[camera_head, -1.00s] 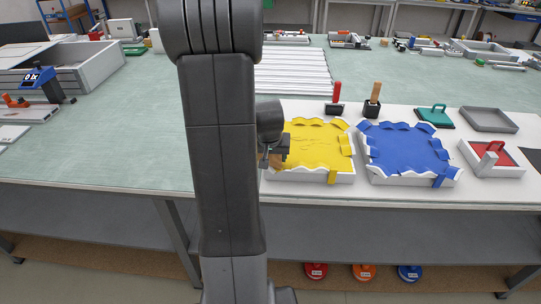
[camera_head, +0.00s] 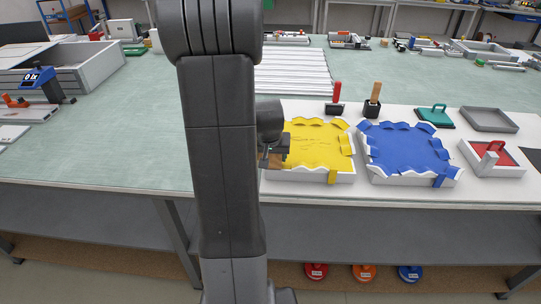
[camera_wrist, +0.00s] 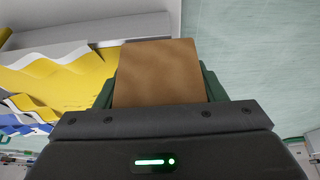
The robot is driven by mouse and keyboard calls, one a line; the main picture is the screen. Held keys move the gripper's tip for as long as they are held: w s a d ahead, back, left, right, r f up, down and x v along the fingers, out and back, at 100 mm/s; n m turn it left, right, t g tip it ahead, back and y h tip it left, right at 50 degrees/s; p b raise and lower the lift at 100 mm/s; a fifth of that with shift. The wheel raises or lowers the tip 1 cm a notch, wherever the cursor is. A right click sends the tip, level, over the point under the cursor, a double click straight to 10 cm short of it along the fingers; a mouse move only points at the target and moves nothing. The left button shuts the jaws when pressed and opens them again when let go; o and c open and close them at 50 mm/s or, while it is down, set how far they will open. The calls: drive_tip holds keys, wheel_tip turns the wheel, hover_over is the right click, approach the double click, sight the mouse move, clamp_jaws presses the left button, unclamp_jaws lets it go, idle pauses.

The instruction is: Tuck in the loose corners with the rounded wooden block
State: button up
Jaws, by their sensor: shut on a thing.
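A yellow sheet (camera_head: 318,143) with wavy, lifted edges lies in a white lightbox frame (camera_head: 310,176). A yellow flap hangs over its front wall near the right corner. My gripper (camera_head: 274,158) is at the frame's left front corner, partly hidden by my arm. It is shut on the brown wooden block (camera_wrist: 158,72), which fills the space between the green fingers in the wrist view. There the yellow sheet (camera_wrist: 62,80) shows to the left of the block. I cannot tell whether the block touches the sheet. A blue sheet (camera_head: 408,148) with wavy edges lies in a second white frame.
Behind the frames stand a red-handled tool (camera_head: 337,92) and a wooden-handled tool (camera_head: 375,92). At right are a green-handled tool (camera_head: 436,114), a grey tray (camera_head: 489,119) and a red-bottomed white tray (camera_head: 492,168).

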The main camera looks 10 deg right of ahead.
idle(0.4)
drive_tip(key=shift+r+p, duration=2.35)
drive_tip(key=shift+r, duration=1.1)
